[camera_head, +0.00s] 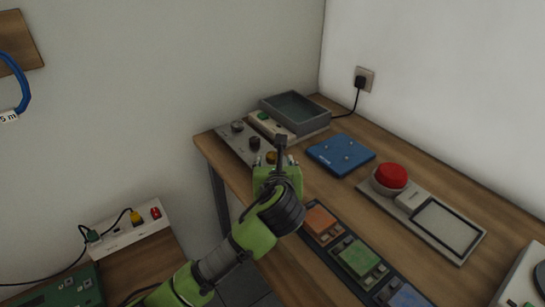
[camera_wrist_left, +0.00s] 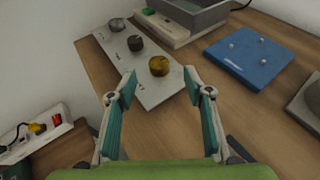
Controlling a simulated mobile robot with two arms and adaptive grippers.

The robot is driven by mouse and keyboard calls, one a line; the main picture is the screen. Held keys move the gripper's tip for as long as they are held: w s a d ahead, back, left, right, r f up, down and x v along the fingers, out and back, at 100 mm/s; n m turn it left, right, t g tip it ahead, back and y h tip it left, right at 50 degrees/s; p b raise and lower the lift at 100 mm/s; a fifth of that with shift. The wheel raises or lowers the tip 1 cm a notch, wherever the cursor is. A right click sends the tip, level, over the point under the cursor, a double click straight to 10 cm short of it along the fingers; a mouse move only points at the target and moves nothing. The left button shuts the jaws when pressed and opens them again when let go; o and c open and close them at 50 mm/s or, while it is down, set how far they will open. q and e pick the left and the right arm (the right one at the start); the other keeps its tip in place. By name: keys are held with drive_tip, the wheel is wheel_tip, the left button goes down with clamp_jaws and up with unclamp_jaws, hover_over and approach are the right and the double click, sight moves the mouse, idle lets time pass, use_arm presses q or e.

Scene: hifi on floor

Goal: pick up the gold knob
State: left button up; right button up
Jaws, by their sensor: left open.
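The gold knob (camera_wrist_left: 159,66) sits on a grey panel (camera_wrist_left: 150,90) on the wooden table, at the near end of a row with a dark knob (camera_wrist_left: 135,42) and a grey knob (camera_wrist_left: 116,25). In the head view the gold knob (camera_head: 271,156) is partly hidden behind my gripper. My left gripper (camera_wrist_left: 159,76) is open and empty. Its two fingers point toward the panel, with the gold knob beyond and between their tips in the wrist view. In the head view the left gripper (camera_head: 273,162) is over the table's left edge. My right gripper is not in view.
A grey bin (camera_head: 295,112) stands behind the panel. A blue plate (camera_head: 341,155) with small pegs lies to the right. A red button (camera_head: 391,176) and coloured pads (camera_head: 356,257) are nearer. A power strip (camera_head: 125,228) is at lower left.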

sight(273, 156)
use_arm(q)
drive_tip(key=shift+x, duration=1.15)
drive_tip(key=shift+w+f, duration=0.15)
drive_tip(key=shift+w, duration=0.05)
drive_tip(key=shift+w+a+f, duration=0.1)
drive_tip(key=shift+w+f, duration=0.3)
drive_tip(key=shift+w, duration=0.2)
drive_tip(key=x, duration=0.3)
drive_tip(key=shift+a+f, duration=0.1)
drive_tip(key=shift+f, duration=0.15)
drive_tip(key=shift+w, duration=0.2)
drive_tip(key=shift+c, duration=0.3)
drive_tip(key=c, duration=0.9)
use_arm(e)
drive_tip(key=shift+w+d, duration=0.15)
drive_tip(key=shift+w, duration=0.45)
